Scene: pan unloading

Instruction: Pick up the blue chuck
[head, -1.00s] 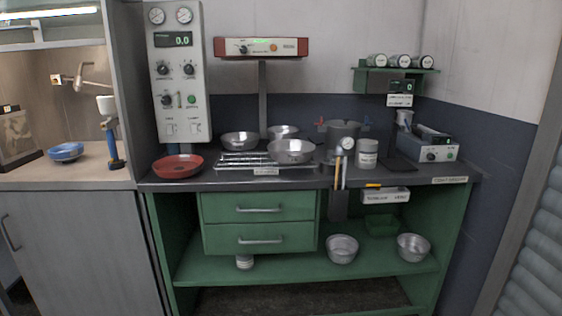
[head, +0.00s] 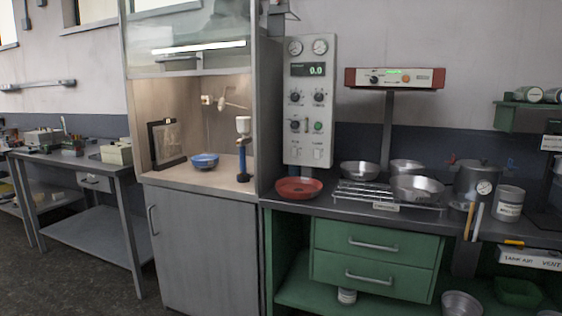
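A shallow blue round dish (head: 205,161) sits on the wood-toned floor of the lit hood at the middle left. It is the blue round piece that best fits the name blue chuck, but I cannot tell for sure. Beside it on the right stands an upright blue-bodied tool (head: 242,160) with a white cup on top. Neither of my grippers is in view.
A dark framed panel (head: 167,143) leans inside the hood, left of the dish. A red dish (head: 298,188) and a wire rack (head: 362,195) with metal pans stand on the dark bench at right. A grey cabinet (head: 205,245) is below the hood. A cluttered table (head: 75,160) stands at left.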

